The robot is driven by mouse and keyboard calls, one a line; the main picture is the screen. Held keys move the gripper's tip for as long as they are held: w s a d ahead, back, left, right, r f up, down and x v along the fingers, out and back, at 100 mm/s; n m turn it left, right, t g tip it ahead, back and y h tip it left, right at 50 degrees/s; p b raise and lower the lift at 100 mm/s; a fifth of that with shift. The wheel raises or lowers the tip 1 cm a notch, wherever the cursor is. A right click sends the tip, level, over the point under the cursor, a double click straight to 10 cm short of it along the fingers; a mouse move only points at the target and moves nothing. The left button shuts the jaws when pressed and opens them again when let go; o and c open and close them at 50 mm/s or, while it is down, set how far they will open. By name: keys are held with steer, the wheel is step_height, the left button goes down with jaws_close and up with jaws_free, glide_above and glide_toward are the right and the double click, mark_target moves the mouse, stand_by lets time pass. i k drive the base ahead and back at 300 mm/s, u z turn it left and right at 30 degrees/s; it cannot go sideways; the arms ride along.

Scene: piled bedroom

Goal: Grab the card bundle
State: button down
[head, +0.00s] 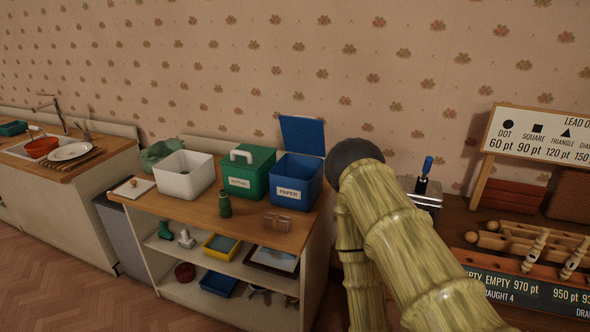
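A small brownish bundle (277,222), which looks like the card bundle, sits on the wooden top of the shelf unit (195,222) near its front right edge. It stands in front of the blue bin labelled PAPER (297,183), and a band seems to cross its middle. It is small in the head view, so its details are unclear. My arm, yellow-green like bamboo, fills the right of centre. My gripper is not in view.
A dark green bottle (225,204) stands left of the bundle, before a green lidded bin (247,174). A white bin (185,176) stands farther left. The lower shelves hold trays. A blue-handled tool (425,172) and a game board (530,292) are at right.

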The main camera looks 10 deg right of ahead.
mark_target(273, 221)
steer(key=u, duration=1.65)
steer(key=i, duration=1.25)
steer(key=z, duration=2.05)
